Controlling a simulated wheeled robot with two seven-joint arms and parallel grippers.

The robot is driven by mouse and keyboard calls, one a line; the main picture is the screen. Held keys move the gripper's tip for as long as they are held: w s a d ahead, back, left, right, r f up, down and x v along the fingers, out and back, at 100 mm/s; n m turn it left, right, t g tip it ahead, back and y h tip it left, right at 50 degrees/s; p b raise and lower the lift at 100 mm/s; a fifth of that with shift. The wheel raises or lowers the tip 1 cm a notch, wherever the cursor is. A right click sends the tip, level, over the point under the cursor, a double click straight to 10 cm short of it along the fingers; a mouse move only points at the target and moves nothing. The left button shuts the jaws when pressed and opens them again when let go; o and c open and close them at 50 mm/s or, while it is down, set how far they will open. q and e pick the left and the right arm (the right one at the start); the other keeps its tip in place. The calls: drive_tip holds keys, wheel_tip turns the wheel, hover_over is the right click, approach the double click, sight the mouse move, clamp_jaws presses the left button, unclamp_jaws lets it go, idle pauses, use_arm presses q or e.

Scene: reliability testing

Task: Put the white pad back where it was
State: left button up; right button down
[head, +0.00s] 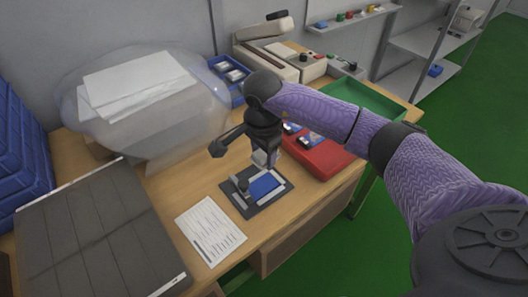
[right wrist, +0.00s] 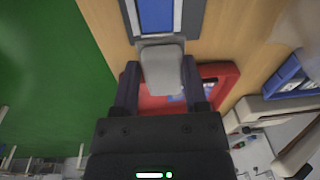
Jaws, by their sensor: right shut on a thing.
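My right gripper (head: 267,158) is shut on the white pad (right wrist: 163,72), a pale block with rounded edges held between its two fingers. In the head view the pad (head: 260,158) shows only partly below the gripper. It is just above or at the back edge of a dark plate (head: 284,190) that carries a blue block (head: 266,185) in a light frame. Whether the pad touches anything is not clear. The blue block (right wrist: 155,14) also shows at the top of the right wrist view, close to the pad. My left gripper is not in view.
A red tray (head: 325,165) with small blue-and-white items lies right of the plate. A green tray (head: 372,97), a blue bin (head: 238,94) and a beige machine (head: 270,58) stand behind. A printed sheet (head: 211,230) lies in front, and a clear bag (head: 195,135) is at left.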

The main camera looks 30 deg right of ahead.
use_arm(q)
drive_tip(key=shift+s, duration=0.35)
